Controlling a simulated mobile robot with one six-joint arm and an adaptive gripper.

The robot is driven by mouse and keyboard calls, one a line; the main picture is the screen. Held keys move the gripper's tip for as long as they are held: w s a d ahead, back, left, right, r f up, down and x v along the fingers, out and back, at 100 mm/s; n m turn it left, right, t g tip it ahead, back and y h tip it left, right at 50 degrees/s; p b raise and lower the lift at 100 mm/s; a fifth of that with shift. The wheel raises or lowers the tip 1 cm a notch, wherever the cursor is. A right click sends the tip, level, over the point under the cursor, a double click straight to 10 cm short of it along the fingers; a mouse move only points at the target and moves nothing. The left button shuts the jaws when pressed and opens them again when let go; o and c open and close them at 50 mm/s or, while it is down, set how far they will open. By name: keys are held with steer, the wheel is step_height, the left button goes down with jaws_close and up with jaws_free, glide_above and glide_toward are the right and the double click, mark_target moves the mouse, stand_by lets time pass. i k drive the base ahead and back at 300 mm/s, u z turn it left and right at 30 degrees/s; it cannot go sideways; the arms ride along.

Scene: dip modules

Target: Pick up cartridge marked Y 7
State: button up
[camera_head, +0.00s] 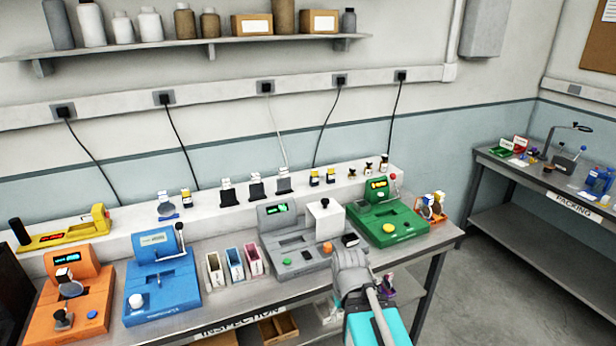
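Several small cartridges stand on the white ledge behind the bench. They include a pair of dark cartridges with yellow parts (314,178) (331,176) and larger black ones with white tops (257,187). Another small yellow-and-dark piece (186,198) stands farther left on the ledge. The markings are too small to read, so I cannot tell which cartridge is Y 7. My gripper (350,255) is over the front of the bench, between the grey machine (295,250) and the green machine (388,222). I see it from behind; its fingertips are not clear.
An orange machine (78,300) and a blue machine (162,285) stand at the left of the bench. Open bins (233,265) stand left of the grey machine. A small orange holder (431,208) is at the right end. A packing table (500,160) stands farther right.

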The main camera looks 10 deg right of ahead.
mark_target(314, 178)
steer(key=i, duration=0.85)
steer(key=z, duration=0.05)
